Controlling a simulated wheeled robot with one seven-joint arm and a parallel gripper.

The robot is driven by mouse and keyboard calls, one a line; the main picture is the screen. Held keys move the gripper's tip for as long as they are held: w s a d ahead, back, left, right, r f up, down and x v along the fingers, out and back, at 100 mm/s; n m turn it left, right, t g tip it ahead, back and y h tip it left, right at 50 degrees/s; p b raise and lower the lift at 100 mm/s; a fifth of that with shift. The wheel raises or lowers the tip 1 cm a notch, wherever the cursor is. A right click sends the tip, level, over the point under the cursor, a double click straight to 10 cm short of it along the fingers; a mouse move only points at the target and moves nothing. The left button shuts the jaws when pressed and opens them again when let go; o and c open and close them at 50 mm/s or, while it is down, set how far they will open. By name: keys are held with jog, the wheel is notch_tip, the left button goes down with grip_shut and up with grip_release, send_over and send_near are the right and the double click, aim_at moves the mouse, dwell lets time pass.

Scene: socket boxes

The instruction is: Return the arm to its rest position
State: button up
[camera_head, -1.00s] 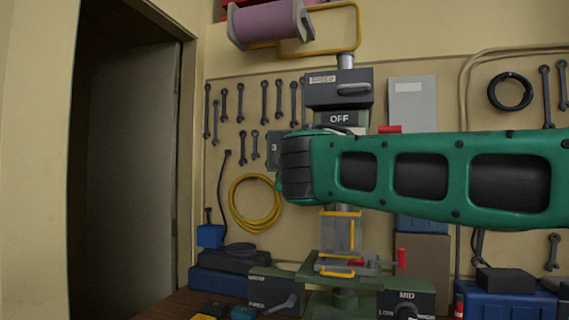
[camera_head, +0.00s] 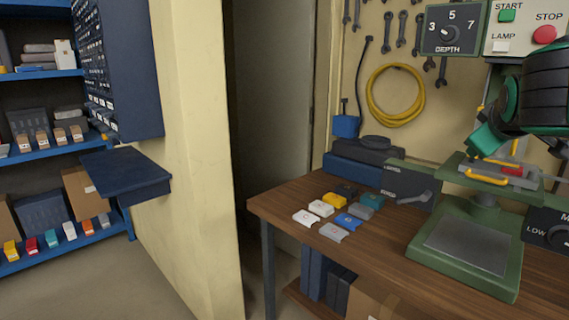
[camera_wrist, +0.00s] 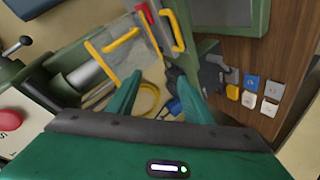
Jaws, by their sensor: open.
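My arm (camera_head: 545,90) enters at the right edge of the head view, with a black joint and green parts above the green drill press. My gripper (camera_wrist: 157,95) shows in the wrist view as two green fingers standing well apart. Nothing is held between them. In the wrist view the press's yellow guard bars (camera_wrist: 112,52) lie just beyond the fingers. I cannot tell how close they are. Most of the arm is outside the head view.
The wooden workbench (camera_head: 300,197) carries several small coloured socket boxes (camera_head: 347,221), left of the green press base (camera_head: 466,250). A DEPTH dial panel (camera_head: 452,28) and a STOP button (camera_head: 545,35) are near the arm. Blue shelves (camera_head: 60,142) stand at the left, with open floor before them.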

jog(key=s+d+f+m+g+y, duration=0.1)
jog(key=s+f+m+g+y, duration=0.35)
jog(key=s+f, duration=1.2)
jog(key=s+a+f+m+g+y, duration=0.1)
jog(key=s+a+f+m+g, duration=0.1)
jog(key=s+f, duration=0.3)
jog(key=s+a+f+m+g+y, duration=0.1)
jog(key=s+a+f+m+g, duration=0.2)
jog(key=s, duration=0.5)
notch_tip(320, 180, down, 2)
jog(key=shift+s+f+m+g, duration=0.25)
jog(key=shift+m+g, duration=0.3)
jog(key=shift+g, duration=0.2)
jog(key=shift+w+a, duration=0.1)
jog(key=shift+w, duration=0.05)
jog(key=shift+w+f, duration=0.2)
jog(key=shift+w, duration=0.3)
jog(key=shift+c, duration=0.3)
